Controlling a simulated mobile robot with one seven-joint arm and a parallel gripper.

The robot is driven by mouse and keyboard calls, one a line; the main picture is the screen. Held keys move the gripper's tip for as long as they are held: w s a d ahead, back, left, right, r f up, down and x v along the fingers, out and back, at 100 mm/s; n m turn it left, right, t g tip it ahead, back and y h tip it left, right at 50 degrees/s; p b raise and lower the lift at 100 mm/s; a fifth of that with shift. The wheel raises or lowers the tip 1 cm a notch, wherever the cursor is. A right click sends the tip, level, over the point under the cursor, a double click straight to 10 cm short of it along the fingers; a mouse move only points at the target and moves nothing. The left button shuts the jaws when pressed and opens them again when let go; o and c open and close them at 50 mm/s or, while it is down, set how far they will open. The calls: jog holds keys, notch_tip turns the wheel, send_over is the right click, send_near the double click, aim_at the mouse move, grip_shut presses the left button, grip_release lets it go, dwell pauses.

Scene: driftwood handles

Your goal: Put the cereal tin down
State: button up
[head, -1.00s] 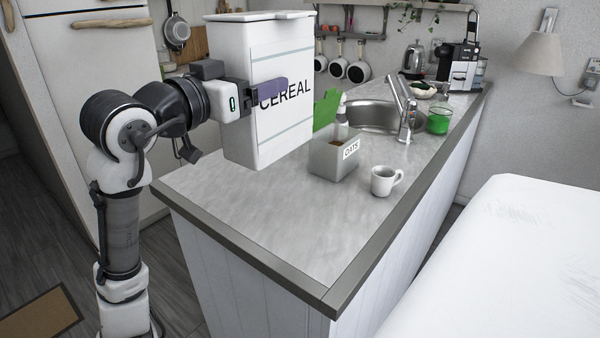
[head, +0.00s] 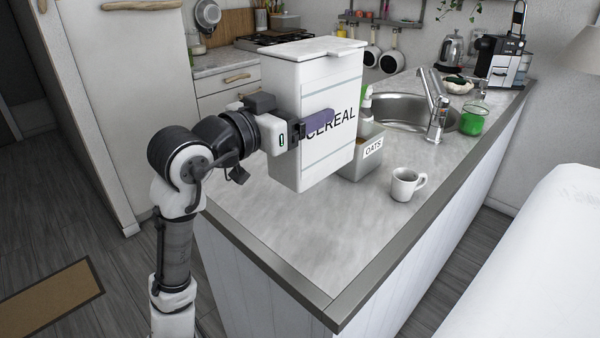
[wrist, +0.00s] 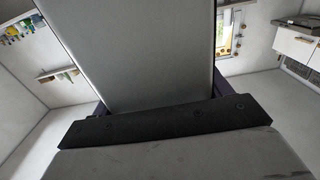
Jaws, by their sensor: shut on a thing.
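The cereal tin (head: 318,90) is a tall white box with a lid and the word CEREAL on its front. My gripper (head: 312,128) is shut on its sides, with a purple finger across the front. The tin is upright and appears to be held above the near left part of the grey counter (head: 290,235). I cannot tell exactly how far its base is from the counter. In the wrist view the tin's pale wall (wrist: 145,55) fills the middle, between the dark fingers.
The oats tin (head: 365,160) stands just right of the cereal tin and is partly hidden by it. A white mug (head: 406,185) stands to its right. A sink (head: 400,112), tap and green jar (head: 474,119) are farther back. The counter's near end is clear.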

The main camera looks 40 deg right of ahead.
notch_tip(320, 180, down, 13)
jog(key=shift+r+p, duration=0.1)
jog(key=shift+p, duration=0.3)
jog(key=shift+f, duration=0.25)
jog(key=o, duration=1.3)
jog(key=shift+r, duration=0.1)
jog(key=shift+r, duration=0.15)
jog(key=a+b, duration=0.1)
jog(key=a, duration=0.3)
jog(key=a+b, duration=0.1)
jog(key=a, duration=0.3)
jog(key=s+a+b, duration=0.1)
jog(key=a, duration=0.3)
